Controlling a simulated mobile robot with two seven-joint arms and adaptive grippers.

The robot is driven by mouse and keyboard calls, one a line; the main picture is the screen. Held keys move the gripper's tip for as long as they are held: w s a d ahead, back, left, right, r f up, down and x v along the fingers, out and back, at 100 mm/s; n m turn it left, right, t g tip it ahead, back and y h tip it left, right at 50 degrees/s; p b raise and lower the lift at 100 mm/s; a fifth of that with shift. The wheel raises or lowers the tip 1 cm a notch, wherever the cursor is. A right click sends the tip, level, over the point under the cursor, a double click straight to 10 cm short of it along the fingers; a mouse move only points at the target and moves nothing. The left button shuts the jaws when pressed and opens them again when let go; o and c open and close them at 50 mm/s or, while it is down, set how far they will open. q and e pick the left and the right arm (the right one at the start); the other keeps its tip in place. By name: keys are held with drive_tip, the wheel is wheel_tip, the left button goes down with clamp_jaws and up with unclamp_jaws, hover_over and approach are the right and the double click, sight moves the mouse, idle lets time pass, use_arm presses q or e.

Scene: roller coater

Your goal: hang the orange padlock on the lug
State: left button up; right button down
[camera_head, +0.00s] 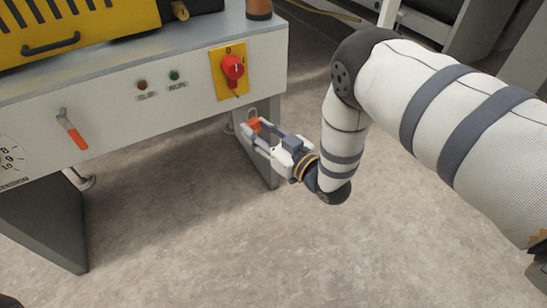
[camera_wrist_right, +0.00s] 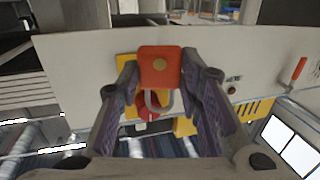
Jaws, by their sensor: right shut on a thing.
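My right gripper (camera_head: 262,130) is shut on the orange padlock (camera_head: 256,125), in front of and below the machine's front panel. In the right wrist view the padlock (camera_wrist_right: 159,67) sits between the fingertips (camera_wrist_right: 160,75), its grey shackle (camera_wrist_right: 159,103) towards the picture's bottom. In the head view the shackle points up. The red rotary switch (camera_head: 232,67) sits on a yellow plate (camera_head: 217,75), above and left of the padlock and apart from it. The padlock partly hides the plate (camera_wrist_right: 125,70) in the wrist view. I cannot clearly make out the lug. My left gripper is out of view.
The grey machine panel (camera_head: 190,110) carries two small indicators (camera_head: 174,75) and an orange-handled lever (camera_head: 72,132). A machine leg (camera_head: 266,168) stands just behind my right gripper. The floor (camera_head: 200,240) in front is clear.

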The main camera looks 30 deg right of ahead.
drive_tip(key=shift+w+r, duration=0.15)
drive_tip(key=shift+r, duration=0.35)
drive_tip(key=shift+w, duration=0.15)
drive_tip(key=shift+w+a+f+b, duration=0.1)
drive_tip(key=shift+w+f+b, duration=0.1)
drive_tip(key=shift+w+b, duration=0.45)
drive_tip(key=w+b, duration=0.1)
drive_tip(key=w, duration=0.1)
drive_tip(key=w+b, duration=0.4)
drive_tip(key=shift+w+a+f, duration=0.1)
drive_tip(key=shift+w+f, duration=0.05)
drive_tip(key=shift+f, duration=0.25)
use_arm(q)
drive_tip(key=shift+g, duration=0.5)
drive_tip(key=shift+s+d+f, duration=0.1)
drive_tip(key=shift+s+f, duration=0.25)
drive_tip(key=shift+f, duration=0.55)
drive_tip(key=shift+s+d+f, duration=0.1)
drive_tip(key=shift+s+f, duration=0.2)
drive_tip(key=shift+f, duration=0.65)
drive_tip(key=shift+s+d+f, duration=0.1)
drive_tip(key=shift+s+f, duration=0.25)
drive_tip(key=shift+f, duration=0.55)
use_arm(e)
drive_tip(key=shift+w+f, duration=0.3)
drive_tip(key=shift+w, duration=0.25)
drive_tip(key=c, duration=1.1)
unclamp_jaws()
drive_tip(key=shift+o, duration=0.2)
